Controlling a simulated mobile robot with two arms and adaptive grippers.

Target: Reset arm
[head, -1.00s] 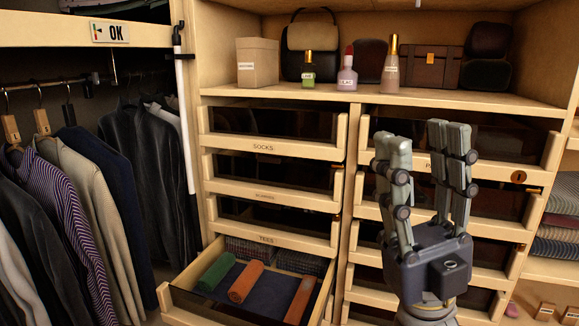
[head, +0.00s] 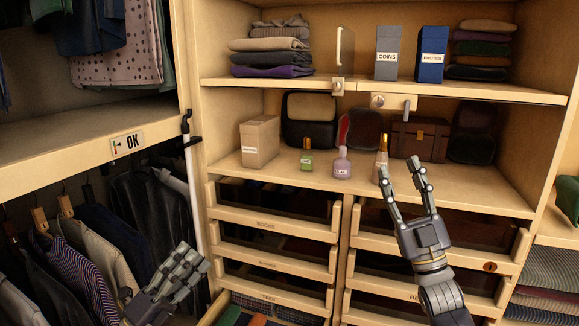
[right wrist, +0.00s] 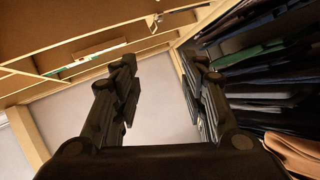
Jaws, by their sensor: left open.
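My left gripper (head: 191,260) is at the lower left of the head view, in front of the hanging clothes, with its fingers pointing up and right. It is open, and I see nothing between its fingers. My right gripper (head: 400,172) is at the right of the head view, in front of the right drawer column, fingers pointing up. Its fingers are apart and empty, and they also show apart in the right wrist view (right wrist: 163,85).
A shelf holds a beige box (head: 260,141), a green bottle (head: 307,161), a lilac bottle (head: 342,165) and a brown case (head: 420,138). Hanging clothes (head: 75,245) are at left, beside a white rod (head: 193,195). An open drawer (head: 213,308) shows at the bottom edge.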

